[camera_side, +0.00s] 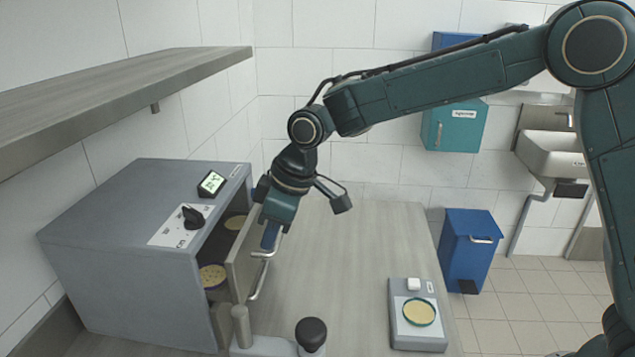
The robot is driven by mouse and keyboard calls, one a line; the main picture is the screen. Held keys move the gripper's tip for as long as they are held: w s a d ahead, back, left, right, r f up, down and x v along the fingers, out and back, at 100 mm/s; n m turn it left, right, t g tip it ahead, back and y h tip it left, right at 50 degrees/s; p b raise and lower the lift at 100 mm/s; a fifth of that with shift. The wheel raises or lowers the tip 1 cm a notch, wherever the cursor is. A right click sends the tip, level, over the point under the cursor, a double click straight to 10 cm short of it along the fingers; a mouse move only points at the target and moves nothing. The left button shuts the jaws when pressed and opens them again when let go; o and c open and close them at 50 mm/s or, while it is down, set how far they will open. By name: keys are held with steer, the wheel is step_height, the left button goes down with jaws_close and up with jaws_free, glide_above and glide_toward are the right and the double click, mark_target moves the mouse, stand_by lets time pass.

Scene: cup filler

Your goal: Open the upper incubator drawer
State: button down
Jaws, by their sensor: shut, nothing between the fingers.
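The grey incubator (130,255) stands at the left of the bench. Its upper drawer (243,258) stands partly out, with the front panel away from the body and a gap behind it. Pale yellow dishes (212,276) show in that gap. A metal bar handle (257,283) runs along the drawer front. My gripper (269,240) points down at the far end of this handle, with its fingers shut and nothing between them. The fingertips overlap the handle in the picture; I cannot tell if they touch it.
A grey post and a black knob (311,333) stand at the front of the bench. A grey scale (417,333) with a dish (419,312) is on the right. A shelf (110,95) overhangs the upper left. The bench middle (345,260) is clear. A blue bin (467,250) stands beyond.

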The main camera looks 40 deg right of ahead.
steer(key=s+d, duration=0.9)
steer(key=shift+s+d, duration=0.15)
stand_by(0.4)
steer(key=v, duration=1)
steer(key=s+d+m+t+h, duration=0.1)
steer(key=s+d+m, duration=0.3)
steer(key=s, duration=0.5)
steer(key=s+d+f+m+t+h, duration=0.1)
steer(key=s+d+m, duration=0.4)
steer(key=s+d, duration=0.3)
steer(key=shift+s+t+h, duration=0.4)
steer(key=shift+s, duration=0.25)
